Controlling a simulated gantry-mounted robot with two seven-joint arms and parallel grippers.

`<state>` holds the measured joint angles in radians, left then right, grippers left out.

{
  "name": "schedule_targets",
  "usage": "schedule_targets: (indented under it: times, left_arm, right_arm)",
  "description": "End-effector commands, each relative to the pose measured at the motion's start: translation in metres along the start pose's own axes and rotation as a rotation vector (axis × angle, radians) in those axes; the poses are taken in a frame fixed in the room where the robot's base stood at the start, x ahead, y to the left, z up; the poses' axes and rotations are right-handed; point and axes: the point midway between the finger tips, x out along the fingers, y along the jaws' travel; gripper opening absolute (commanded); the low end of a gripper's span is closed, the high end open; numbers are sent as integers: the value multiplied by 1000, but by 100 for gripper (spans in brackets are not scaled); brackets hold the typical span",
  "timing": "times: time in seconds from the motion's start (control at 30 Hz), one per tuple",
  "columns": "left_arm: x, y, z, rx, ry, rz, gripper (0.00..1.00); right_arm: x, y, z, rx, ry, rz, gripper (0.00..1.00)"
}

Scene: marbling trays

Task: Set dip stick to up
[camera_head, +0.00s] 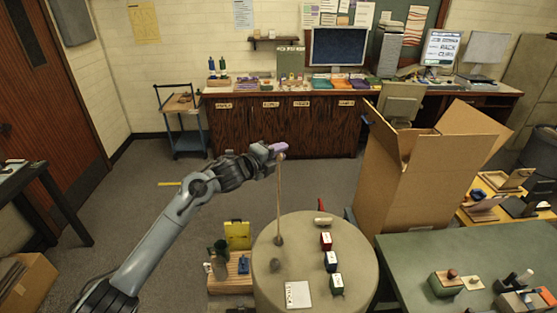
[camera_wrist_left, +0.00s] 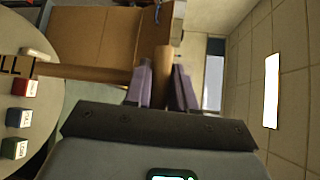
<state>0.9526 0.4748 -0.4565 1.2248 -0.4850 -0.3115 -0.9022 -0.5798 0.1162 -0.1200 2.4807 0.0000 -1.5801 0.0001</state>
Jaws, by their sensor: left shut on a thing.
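The dip stick (camera_head: 280,200) is a thin, pale brown rod. It stands near upright over the round beige table (camera_head: 350,270), its lower end at a small round piece on the tabletop. My left gripper (camera_head: 279,148), with purple fingers, is at the rod's top end. In the left wrist view the gripper (camera_wrist_left: 163,88) is shut on a brown bar at the top of the dip stick (camera_wrist_left: 90,73). The fingers hide part of the bar. My right gripper is not in view.
Red (camera_head: 326,241), blue (camera_head: 331,261) and green (camera_head: 337,284) labelled blocks stand on the table's right. A white card (camera_head: 298,294) lies at its front. A tall open cardboard box (camera_head: 410,190) stands behind right.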

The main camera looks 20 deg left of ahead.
Motion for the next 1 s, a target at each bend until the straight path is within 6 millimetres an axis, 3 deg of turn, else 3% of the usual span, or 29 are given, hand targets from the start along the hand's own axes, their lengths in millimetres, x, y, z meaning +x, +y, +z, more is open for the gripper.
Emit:
schedule_targets:
  times: [0.13,0.57,0.6,0.7,1.0]
  left_arm:
    - [-2,-14,2,1,-1,0,0]
    - [-2,-16,2,0,0,-1,0]
    - [-2,-16,2,0,0,-1,29]
    - [-2,-16,2,0,0,-1,45]
    - [-3,-16,2,0,0,0,45]
  right_arm:
    - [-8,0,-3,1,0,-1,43]
    - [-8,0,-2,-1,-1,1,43]
    - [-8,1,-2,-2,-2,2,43]
    - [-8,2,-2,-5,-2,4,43]
    - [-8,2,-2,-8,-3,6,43]
